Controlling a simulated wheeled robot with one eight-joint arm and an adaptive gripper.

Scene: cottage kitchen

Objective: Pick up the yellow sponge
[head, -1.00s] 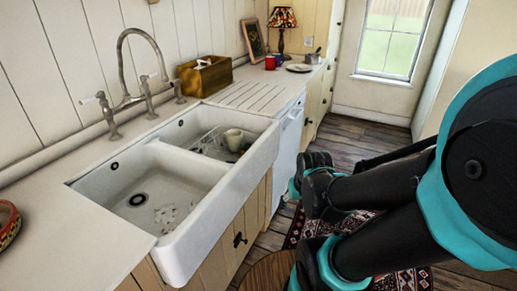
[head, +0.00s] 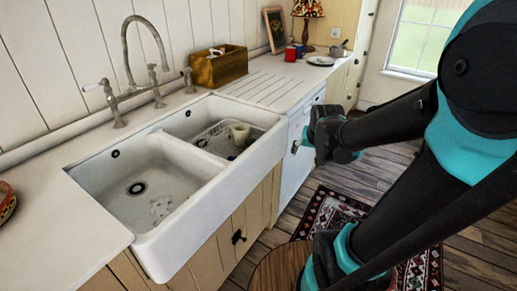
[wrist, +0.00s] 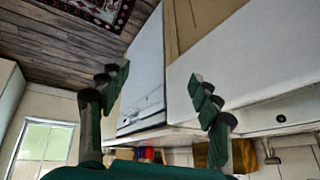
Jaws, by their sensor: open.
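I cannot make out a yellow sponge in either view. A wooden box (head: 218,66) on the counter behind the sink holds small items I cannot identify; it also appears at the bottom of the wrist view (wrist: 219,151). My gripper (head: 300,147) is in front of the white appliance, right of the sink and apart from it. In the wrist view its two dark green fingers (wrist: 158,82) are spread wide, with nothing between them.
The white double sink (head: 190,222) has a cream cup (head: 239,134) on a rack in its far basin. A tall faucet (head: 127,50) rises behind it. A red mug (head: 290,54), plate (head: 321,61), pot (head: 339,50) and lamp (head: 307,10) stand farther back. The ribbed drainboard (head: 266,87) is clear.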

